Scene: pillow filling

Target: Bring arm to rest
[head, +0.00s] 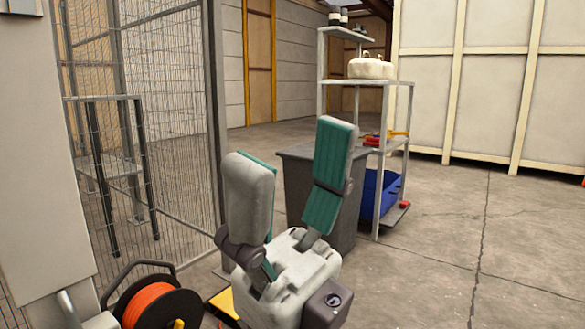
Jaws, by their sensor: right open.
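My right gripper (292,165) stands in the lower middle of the head view with its fingers pointing up. Its two grey fingers with green ribbed pads are spread wide apart, and nothing is between them. It hides part of a dark grey bin (297,190) behind it. My left gripper is not in the head view.
A wire mesh cage (165,110) stands at left. An orange cable reel (158,304) lies at lower left. A shelf rack (397,84) holds a white sack (371,68), with a blue crate (372,197) low down. The floor at right is clear.

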